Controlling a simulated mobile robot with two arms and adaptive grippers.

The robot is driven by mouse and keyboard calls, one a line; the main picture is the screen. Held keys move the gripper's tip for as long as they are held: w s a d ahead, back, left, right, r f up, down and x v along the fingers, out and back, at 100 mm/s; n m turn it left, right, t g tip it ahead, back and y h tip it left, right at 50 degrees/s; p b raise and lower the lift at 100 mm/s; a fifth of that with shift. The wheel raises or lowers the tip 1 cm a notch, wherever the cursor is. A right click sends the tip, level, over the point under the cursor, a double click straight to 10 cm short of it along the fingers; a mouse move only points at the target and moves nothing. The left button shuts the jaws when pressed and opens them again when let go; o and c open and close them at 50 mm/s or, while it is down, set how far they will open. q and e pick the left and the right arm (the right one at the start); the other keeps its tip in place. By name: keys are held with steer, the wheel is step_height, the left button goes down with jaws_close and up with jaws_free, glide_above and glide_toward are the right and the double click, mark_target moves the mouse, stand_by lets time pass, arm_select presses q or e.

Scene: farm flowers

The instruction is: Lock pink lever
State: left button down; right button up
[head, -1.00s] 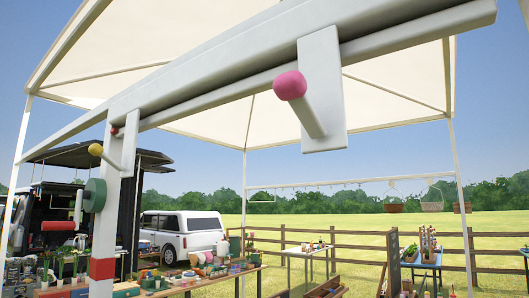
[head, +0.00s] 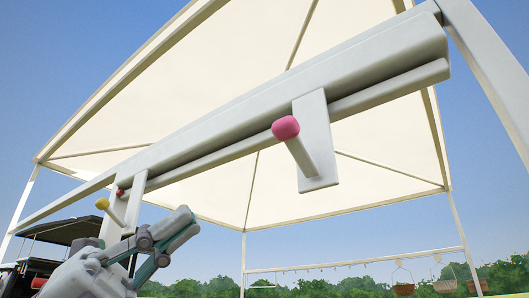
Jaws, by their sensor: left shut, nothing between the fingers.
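The pink lever (head: 286,128) has a round pink knob on a white rod. The rod juts from a white plate (head: 316,140) that hangs below the long white beam (head: 240,95), right of centre in the head view. My left gripper (head: 188,222) is at the lower left, shut and empty, with its fingers pointing up and right. It is apart from the pink lever, below and left of it. My right gripper is not in view.
A yellow-knobbed lever (head: 102,204) and a small red knob (head: 120,192) are at the left, near a white post, close to my left gripper. A cream canopy (head: 370,190) spreads behind the beam. Baskets (head: 403,288) hang at the lower right. The space around the pink knob is clear.

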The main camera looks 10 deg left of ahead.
arm_select(q)
steer(key=p, duration=0.5)
glide_toward(288, 130)
steer(key=s+d, duration=0.2)
steer(key=d, duration=0.2)
steer(key=shift+w+d+r+p, duration=0.15)
steer(key=shift+w+r+p, duration=0.15)
steer(key=shift+r, duration=0.35)
steer(key=shift+w+d+r+p, duration=0.2)
steer(key=shift+r+p, duration=0.15)
steer(key=shift+r, duration=0.3)
steer(key=shift+w+d+r+p, duration=0.15)
steer(key=shift+w+r+p, duration=0.2)
steer(key=shift+r, duration=0.3)
